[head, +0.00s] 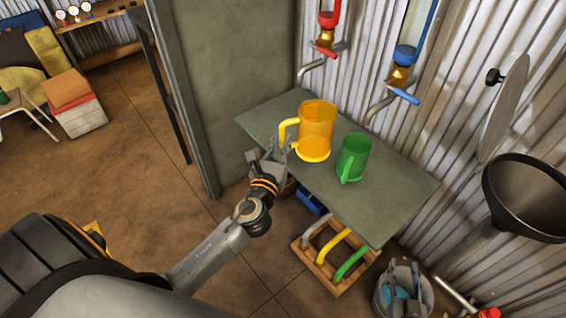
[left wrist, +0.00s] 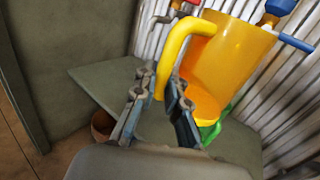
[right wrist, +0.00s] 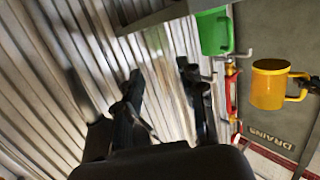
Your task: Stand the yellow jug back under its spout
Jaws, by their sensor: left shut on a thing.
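The yellow jug (head: 316,128) is over the left part of the grey-green shelf (head: 395,205); I cannot tell whether its base touches the shelf. It looks roughly upright, with its handle to the left. My left gripper (head: 277,150) is shut on that handle. The left wrist view shows the handle (left wrist: 172,50) between the fingers (left wrist: 160,92). A red-handled tap (head: 326,45) and a blue-handled tap (head: 403,68) hang on the wall behind. The right wrist view also shows the yellow jug (right wrist: 269,86). My right gripper (right wrist: 160,78) is open and empty, facing corrugated metal.
A green jug (head: 354,157) stands on the shelf just right of the yellow jug. Below is a wooden crate (head: 318,278) with coloured curved pipes. A dark funnel (head: 530,195) and a round plate (head: 503,105) are at the right. The shelf's right end is clear.

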